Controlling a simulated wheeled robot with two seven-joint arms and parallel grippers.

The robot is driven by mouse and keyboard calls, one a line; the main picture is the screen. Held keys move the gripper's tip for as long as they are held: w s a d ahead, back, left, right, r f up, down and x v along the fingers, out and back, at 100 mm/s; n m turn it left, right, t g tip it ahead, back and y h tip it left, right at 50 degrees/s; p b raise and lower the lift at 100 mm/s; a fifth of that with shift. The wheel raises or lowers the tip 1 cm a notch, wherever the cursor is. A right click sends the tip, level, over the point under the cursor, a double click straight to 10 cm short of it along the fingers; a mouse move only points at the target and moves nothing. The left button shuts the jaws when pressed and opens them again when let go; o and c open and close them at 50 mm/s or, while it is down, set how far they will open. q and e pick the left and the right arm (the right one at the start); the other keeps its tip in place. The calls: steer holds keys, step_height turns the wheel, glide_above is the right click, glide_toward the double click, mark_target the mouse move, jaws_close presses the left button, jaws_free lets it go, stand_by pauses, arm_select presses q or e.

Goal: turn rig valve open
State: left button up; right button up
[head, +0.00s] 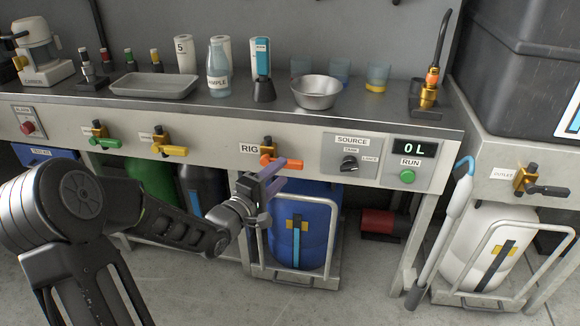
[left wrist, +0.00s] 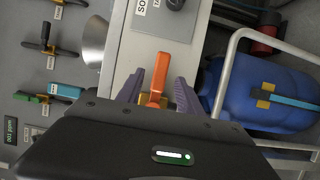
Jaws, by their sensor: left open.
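The rig valve (head: 268,148) is on the front panel of the bench, right of the RIG label. Its orange lever (head: 284,162) lies level and points right. My left gripper (head: 272,186) is just below and in front of the lever, with its purple fingers apart. In the left wrist view, the open left gripper (left wrist: 159,92) has the orange lever (left wrist: 159,72) showing between its two fingers, with a gap on each side. The lever's depth between the fingers is hard to tell. My right gripper is not in view.
A green-handled valve (head: 104,142) and a yellow-handled valve (head: 168,150) are left along the panel. A blue tank (head: 312,225) in a metal frame stands below. The SOURCE switch (head: 349,163) and green RUN button (head: 407,176) are right. A metal bowl (head: 316,92) stands on the bench.

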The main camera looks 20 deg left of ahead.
mark_target(288, 167)
arm_select(q)
steer(key=w, duration=0.2)
steer(key=w+b, duration=0.1)
steer(key=w, duration=0.1)
steer(key=shift+d+f, duration=0.1)
steer(key=shift+d, duration=0.25)
steer(key=shift+w, duration=0.65)
jaws_close()
stand_by(0.5)
